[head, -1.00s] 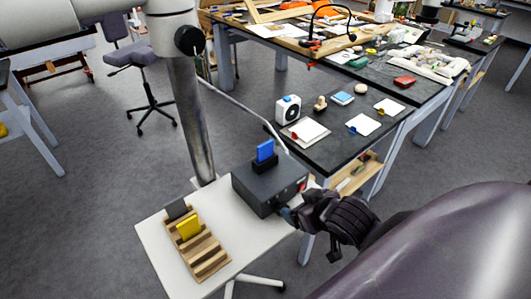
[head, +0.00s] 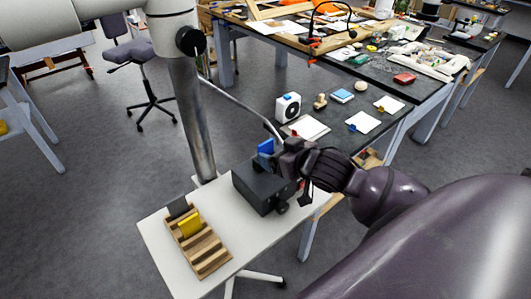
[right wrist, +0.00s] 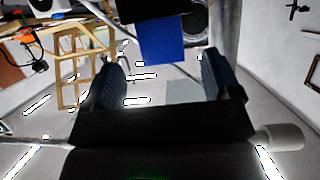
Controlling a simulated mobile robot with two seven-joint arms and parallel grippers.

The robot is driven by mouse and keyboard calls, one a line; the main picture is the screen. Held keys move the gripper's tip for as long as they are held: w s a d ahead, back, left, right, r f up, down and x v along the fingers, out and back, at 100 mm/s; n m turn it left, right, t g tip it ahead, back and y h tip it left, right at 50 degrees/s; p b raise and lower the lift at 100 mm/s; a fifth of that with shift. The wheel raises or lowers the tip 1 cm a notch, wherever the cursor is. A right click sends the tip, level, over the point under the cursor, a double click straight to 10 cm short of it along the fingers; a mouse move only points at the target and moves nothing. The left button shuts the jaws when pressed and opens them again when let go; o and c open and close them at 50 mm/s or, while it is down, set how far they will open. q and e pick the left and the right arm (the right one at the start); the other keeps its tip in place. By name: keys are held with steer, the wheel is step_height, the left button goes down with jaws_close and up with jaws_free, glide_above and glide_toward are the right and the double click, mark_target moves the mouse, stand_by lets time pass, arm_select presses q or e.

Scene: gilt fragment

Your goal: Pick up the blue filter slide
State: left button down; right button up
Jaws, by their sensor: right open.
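The blue filter slide (head: 265,148) stands upright in the top of a dark box (head: 256,190) on a small white table. My right gripper (head: 280,150) is just to the right of the slide, at its height, and partly covers it and the box top. In the right wrist view the slide (right wrist: 162,44) shows between the two open fingers of my right gripper (right wrist: 160,80), toward the far side of the gap. I cannot tell whether either finger touches it. My left gripper is not in view.
A wooden rack (head: 207,250) with a yellow slide (head: 189,224) and a dark grey slide (head: 178,206) stands on the white table (head: 165,255). A metal column stands behind the table. A dark workbench (head: 350,85) with many items lies beyond.

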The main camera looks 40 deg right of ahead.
mark_target(267, 148)
steer(key=shift+p+x, duration=0.45)
steer(key=shift+x, duration=2.2)
steer(key=c, duration=1)
